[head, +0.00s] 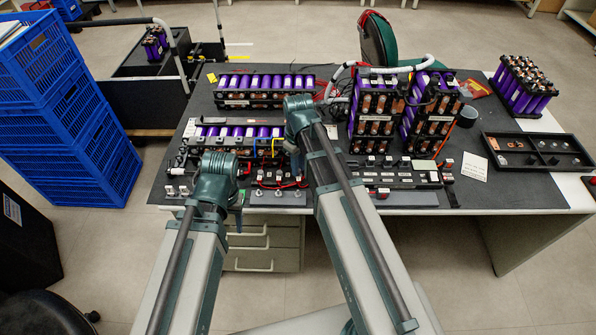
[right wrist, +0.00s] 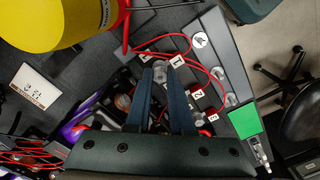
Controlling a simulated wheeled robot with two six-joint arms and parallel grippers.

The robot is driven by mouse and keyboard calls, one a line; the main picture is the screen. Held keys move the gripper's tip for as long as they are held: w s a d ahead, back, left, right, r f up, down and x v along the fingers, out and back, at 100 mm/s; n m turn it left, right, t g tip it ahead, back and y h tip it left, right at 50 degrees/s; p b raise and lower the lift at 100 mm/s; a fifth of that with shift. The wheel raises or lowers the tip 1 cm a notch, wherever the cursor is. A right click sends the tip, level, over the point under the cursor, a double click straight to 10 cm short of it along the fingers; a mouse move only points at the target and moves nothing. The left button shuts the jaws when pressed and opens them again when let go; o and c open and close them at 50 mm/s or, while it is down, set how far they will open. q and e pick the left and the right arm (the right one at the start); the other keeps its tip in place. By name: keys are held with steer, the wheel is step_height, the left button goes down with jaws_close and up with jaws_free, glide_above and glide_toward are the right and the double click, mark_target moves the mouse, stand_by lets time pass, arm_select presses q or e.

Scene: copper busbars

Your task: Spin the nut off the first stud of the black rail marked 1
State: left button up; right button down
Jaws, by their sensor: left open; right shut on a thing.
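My right gripper (right wrist: 161,72) is shut on a small silver nut (right wrist: 160,68), which shows between its fingertips in the right wrist view. A white tag (right wrist: 177,61) that seems to read 1 lies just beside the fingertips. More tagged posts run down from it, along the black rail, which my fingers partly cover. In the head view the rail's silver studs (head: 280,192) stand near the bench's front edge, and my right gripper's fingers are hidden behind its arm. My left gripper (head: 238,203) is open and empty at the left of these studs; its fingertips are hard to make out.
Red cables (right wrist: 150,42) loop close around my right fingers. A grey strip with silver discs (right wrist: 230,98) and a green square (right wrist: 245,121) lie to the right. Purple battery modules (head: 265,82) and tall packs (head: 375,108) crowd the bench behind. A black parts tray (head: 530,165) sits at right.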

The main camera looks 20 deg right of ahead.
steer(key=c, duration=1.1)
jaws_free()
steer(key=m, duration=0.9)
steer(key=shift+m, duration=0.4)
steer(key=shift+c, duration=0.2)
jaws_close()
